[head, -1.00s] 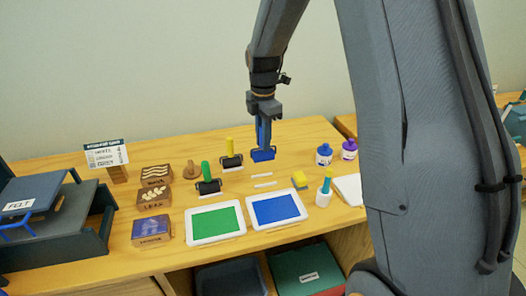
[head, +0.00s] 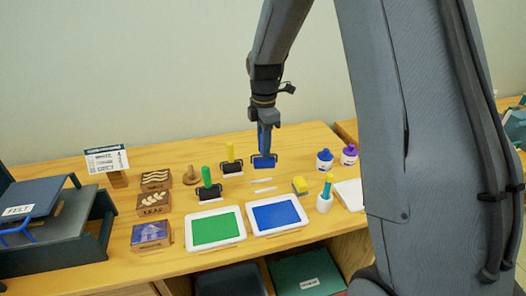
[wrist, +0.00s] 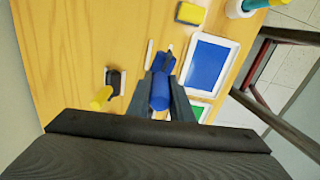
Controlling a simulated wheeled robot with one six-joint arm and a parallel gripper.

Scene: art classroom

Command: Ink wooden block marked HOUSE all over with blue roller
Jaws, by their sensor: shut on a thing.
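The block (head: 151,236), taken as HOUSE, is at the front left of the table, its label too blurred to read. Its top is blue-violet with a paler house-like shape; I cannot tell if blue covers it all. My gripper (head: 264,122) is shut on the blue roller's handle, upright behind the blue ink tray (head: 277,213). The blue roller (head: 265,161) has its head lowest, at or just above the table; I cannot tell if it touches. In the wrist view my gripper (wrist: 161,88) has a finger on each side of the blue handle (wrist: 160,98).
A green tray (head: 215,228) lies between block and blue tray. Green (head: 208,184) and yellow (head: 231,160) rollers stand left of mine. Two more wooden blocks (head: 153,203) (head: 155,180) sit behind HOUSE. Ink bottles (head: 325,160), a yellow sponge (head: 300,186) and a brush cup (head: 324,200) stand right.

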